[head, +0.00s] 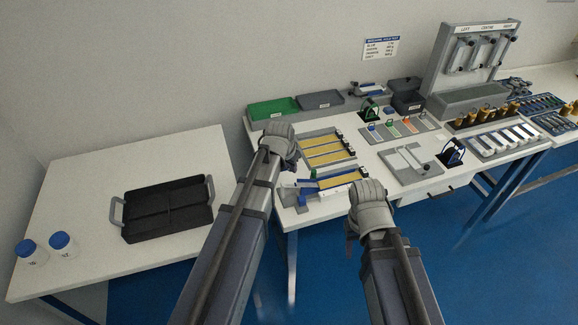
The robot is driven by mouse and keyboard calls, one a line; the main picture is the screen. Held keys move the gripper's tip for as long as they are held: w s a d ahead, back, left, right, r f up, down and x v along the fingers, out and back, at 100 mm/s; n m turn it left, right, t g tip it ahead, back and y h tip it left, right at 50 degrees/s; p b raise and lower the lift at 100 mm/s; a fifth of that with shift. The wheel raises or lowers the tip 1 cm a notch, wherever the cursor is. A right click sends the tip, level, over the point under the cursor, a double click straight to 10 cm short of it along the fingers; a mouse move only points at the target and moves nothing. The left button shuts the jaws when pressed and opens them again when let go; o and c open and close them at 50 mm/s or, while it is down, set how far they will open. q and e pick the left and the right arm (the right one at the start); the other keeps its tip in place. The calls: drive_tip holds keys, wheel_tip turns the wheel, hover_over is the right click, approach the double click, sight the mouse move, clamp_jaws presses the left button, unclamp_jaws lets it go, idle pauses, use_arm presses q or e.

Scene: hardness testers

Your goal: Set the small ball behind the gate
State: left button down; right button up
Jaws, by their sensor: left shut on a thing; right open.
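My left gripper (291,163) is over the front left of the equipment table, beside the yellow-lined tracks (327,148). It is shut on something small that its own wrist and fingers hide. I cannot make out the small ball. A blue-sided ramp (338,181) with a yellow strip lies just in front of the tracks, to the right of and below my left gripper. Its gate is too small to tell apart. My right gripper (351,237) is open in front of the table's edge, apart from everything.
A green tray (273,108), a grey tray (320,99) and a labelled stand (476,50) are at the back. A grey plate (411,163) sits right of the ramp. The left table holds a black handled tray (168,209) and two blue-capped jars (62,244).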

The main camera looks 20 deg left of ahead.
sight(290, 187)
use_arm(q)
drive_tip(key=shift+f, duration=0.3)
drive_tip(key=shift+f+b, duration=3.2)
drive_tip(key=shift+b, duration=0.3)
drive_tip(key=c, duration=0.6)
unclamp_jaws()
drive_tip(key=shift+c, duration=0.2)
drive_tip(key=shift+r, duration=0.1)
drive_tip(key=p+v, duration=0.7)
drive_tip(key=shift+s+r, duration=0.2)
drive_tip(key=shift+r, duration=0.1)
